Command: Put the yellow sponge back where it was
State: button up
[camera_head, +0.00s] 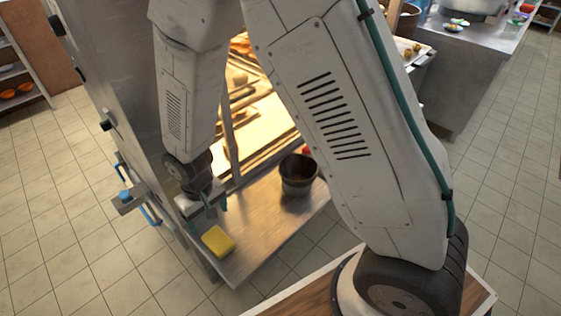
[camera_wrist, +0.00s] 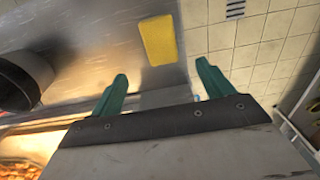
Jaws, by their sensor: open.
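The yellow sponge (camera_head: 218,241) lies flat on the steel shelf (camera_head: 262,232), near its front left corner. In the wrist view the sponge (camera_wrist: 158,40) is beyond my fingertips, close to the shelf's edge. My gripper (camera_head: 212,200) is just behind and above the sponge in the head view. In the wrist view its two green fingers (camera_wrist: 160,82) are spread apart with nothing between them. The sponge is apart from both fingers.
A dark round pot (camera_head: 298,174) stands on the shelf to the right and shows at the left of the wrist view (camera_wrist: 20,80). Lit trays of food (camera_head: 262,110) are behind the shelf. A blue handle (camera_head: 126,196) juts out at left. Tiled floor surrounds the shelf.

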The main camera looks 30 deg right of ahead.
jog(key=s+d+r+m, duration=0.1)
jog(key=d+r, duration=0.3)
jog(key=r, duration=0.3)
jog(key=s+d+r, duration=0.2)
jog(key=d+r, duration=0.2)
jog(key=r, duration=0.3)
jog(key=s+d+r+m, duration=0.1)
jog(key=d+r, duration=0.3)
jog(key=r, duration=0.3)
jog(key=s+d+r, duration=0.4)
jog(key=s+r, duration=0.1)
jog(key=s, duration=0.3)
jog(key=s+d+r+m+t, duration=0.1)
jog(key=s+d+r, duration=0.3)
jog(key=s, duration=0.4)
jog(key=shift+d+r, duration=0.4)
jog(key=shift+r, duration=0.4)
jog(key=shift+w, duration=0.1)
